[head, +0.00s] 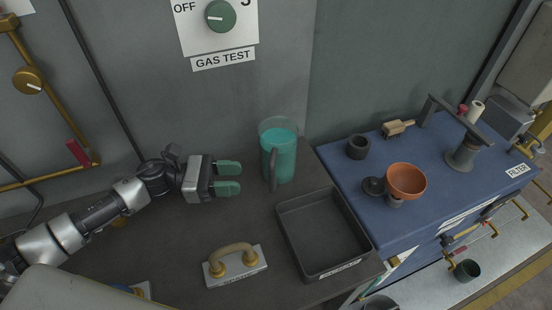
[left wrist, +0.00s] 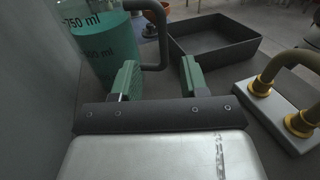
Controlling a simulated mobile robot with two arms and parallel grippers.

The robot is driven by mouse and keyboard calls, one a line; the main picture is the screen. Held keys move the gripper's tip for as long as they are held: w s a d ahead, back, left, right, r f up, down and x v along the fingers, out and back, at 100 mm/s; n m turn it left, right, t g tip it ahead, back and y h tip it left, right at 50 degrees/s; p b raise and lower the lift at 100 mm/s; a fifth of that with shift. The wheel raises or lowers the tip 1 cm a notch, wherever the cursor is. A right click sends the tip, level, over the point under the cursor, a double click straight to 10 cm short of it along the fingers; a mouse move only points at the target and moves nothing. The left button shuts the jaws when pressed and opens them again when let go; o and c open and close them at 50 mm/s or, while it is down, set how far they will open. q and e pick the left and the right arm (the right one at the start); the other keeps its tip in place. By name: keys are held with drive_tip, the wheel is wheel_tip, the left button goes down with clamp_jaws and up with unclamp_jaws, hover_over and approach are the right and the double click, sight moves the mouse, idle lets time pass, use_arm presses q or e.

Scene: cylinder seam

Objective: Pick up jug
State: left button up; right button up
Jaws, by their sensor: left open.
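The jug (head: 283,158) is a clear vessel with teal liquid and a dark grey handle. It stands upright on the dark bench against the back wall. In the left wrist view the jug (left wrist: 101,45) shows printed volume marks, and its handle is on the right side, ahead of the fingers. My left gripper (head: 229,178) is open and empty, with green finger pads pointing right toward the jug. A gap remains between the fingertips and the handle. In the left wrist view my left gripper (left wrist: 158,78) has its fingers spread apart. My right gripper is not in view.
A dark open tray (head: 289,207) sits right of the jug's front. A brass-coloured handle on a labelled plate (head: 236,269) lies in front of the gripper. A blue cabinet (head: 425,225) on the right carries an orange bowl (head: 406,181) and a dark cup (head: 359,147).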

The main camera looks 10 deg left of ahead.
sight(280, 179)
use_arm(q)
drive_tip(key=shift+w+f, duration=0.2)
drive_tip(key=shift+f, duration=0.15)
drive_tip(key=shift+w+d, duration=0.25)
drive_tip(key=shift+d, duration=0.1)
drive_tip(key=x, duration=0.1)
drive_tip(key=p+x, duration=0.1)
drive_tip(key=x, duration=0.2)
drive_tip(key=shift+s+r+p, duration=0.15)
drive_tip(key=shift+r+p, duration=0.1)
drive_tip(key=shift+p, duration=0.15)
drive_tip(key=shift+d+f, duration=0.1)
drive_tip(key=shift+d, duration=0.2)
drive_tip(key=p+x, duration=0.2)
drive_tip(key=x, duration=0.1)
drive_tip(key=p+x, duration=0.1)
drive_tip(key=shift+s+d+r, duration=0.15)
drive_tip(key=shift+d+r, duration=0.15)
drive_tip(key=shift+d, duration=0.2)
drive_tip(key=shift+d+f, duration=0.15)
drive_tip(key=shift+d, duration=0.15)
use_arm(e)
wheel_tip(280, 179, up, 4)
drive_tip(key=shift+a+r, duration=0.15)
use_arm(q)
drive_tip(key=shift+a, duration=0.1)
drive_tip(key=shift+c, duration=0.3)
